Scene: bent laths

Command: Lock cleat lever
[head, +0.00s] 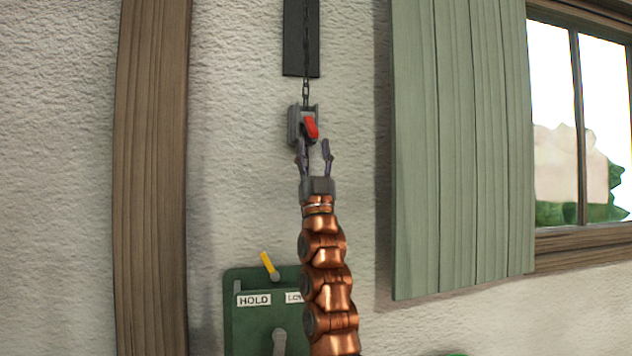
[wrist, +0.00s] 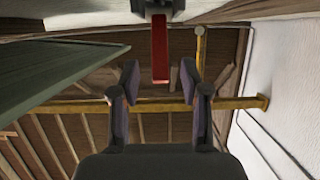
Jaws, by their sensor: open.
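The cleat (head: 294,124) is a grey metal fitting on the wall, with a chain (head: 306,90) running down into it from above. Its red lever (head: 311,127) tilts slightly, lower end to the right. My gripper (head: 313,150) is open and empty just below the lever, fingers pointing up. In the wrist view my gripper (wrist: 160,85) shows both fingers apart, with no contact on the lever visible.
A dark vertical channel (head: 300,40) holds the chain above the cleat. A green panel (head: 240,315) with a HOLD label and a yellow handle (head: 268,262) sits below left. A green shutter (head: 460,150) stands out at right; a wooden post (head: 150,180) is at left.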

